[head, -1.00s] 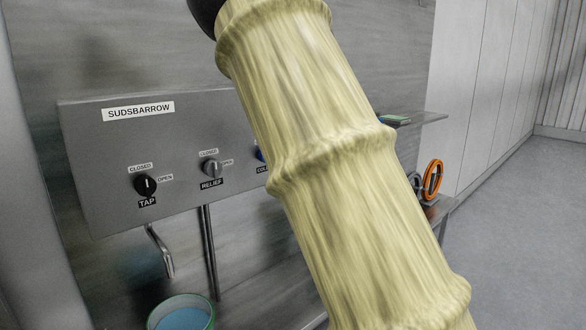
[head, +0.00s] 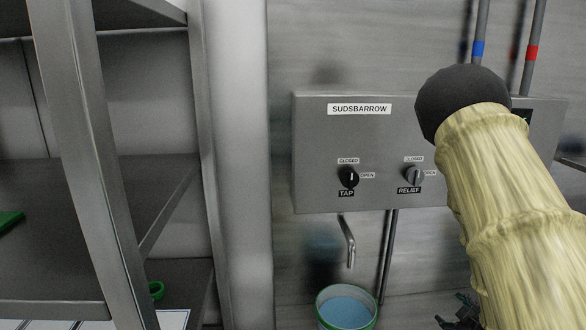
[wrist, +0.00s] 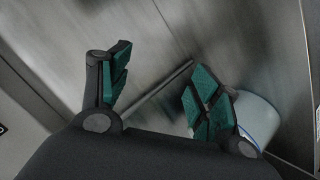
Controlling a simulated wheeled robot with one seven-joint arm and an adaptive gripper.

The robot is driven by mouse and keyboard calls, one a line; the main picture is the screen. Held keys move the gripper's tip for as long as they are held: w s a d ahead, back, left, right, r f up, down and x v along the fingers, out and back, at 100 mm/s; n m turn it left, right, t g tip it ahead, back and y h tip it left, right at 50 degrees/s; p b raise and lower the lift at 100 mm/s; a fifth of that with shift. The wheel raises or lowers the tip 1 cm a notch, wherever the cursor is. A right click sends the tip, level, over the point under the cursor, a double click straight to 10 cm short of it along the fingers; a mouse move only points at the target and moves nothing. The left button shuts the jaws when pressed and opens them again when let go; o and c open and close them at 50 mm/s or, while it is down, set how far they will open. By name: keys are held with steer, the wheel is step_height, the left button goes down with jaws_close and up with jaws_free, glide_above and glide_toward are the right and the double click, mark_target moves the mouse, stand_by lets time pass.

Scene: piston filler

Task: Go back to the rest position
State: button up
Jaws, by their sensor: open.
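My gripper (wrist: 160,82) is open and empty in the wrist view, its two green-padded fingers spread apart. Behind the right finger is a pale bucket (wrist: 262,112), partly hidden. In the head view, my yellow-sleeved arm covers the right side, and a small part of my gripper (head: 460,312) shows at the bottom edge. My arm hides the panel's right part. The bucket (head: 322,310), green-rimmed with blue contents, stands below the spout (head: 348,245).
A metal shelf rack (head: 75,130) fills the left of the head view, with a green item (head: 10,220) on one shelf and a green ring-like item (head: 156,290) lower down. Pipes with a blue band (head: 478,48) and a red band (head: 531,53) rise above the panel.

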steer(key=s+a+f+m+g+p, duration=0.1)
steer(key=s+a+f+m+g, duration=0.15)
steer(key=s+a+f, duration=0.4)
steer(key=s+a+f+m+g, duration=0.2)
steer(key=s+a+f+g, duration=0.1)
steer(key=s+f, duration=0.65)
steer(key=s+a+f+m+g, duration=0.1)
steer(key=s+a+f+g, duration=0.1)
steer(key=s, duration=0.4)
steer(key=s+a+f+m+g+p, duration=0.1)
steer(key=s+a+f+g, duration=0.1)
steer(key=s+a+f, duration=0.2)
steer(key=s+a+f+m+g+y, duration=0.1)
steer(key=s+a+f, duration=0.3)
steer(key=s, duration=0.6)
steer(key=shift+a+m+g+p, duration=0.3)
steer(key=shift+a+m+g, duration=0.15)
steer(key=shift+a+g, duration=0.2)
steer(key=shift+s, duration=0.1)
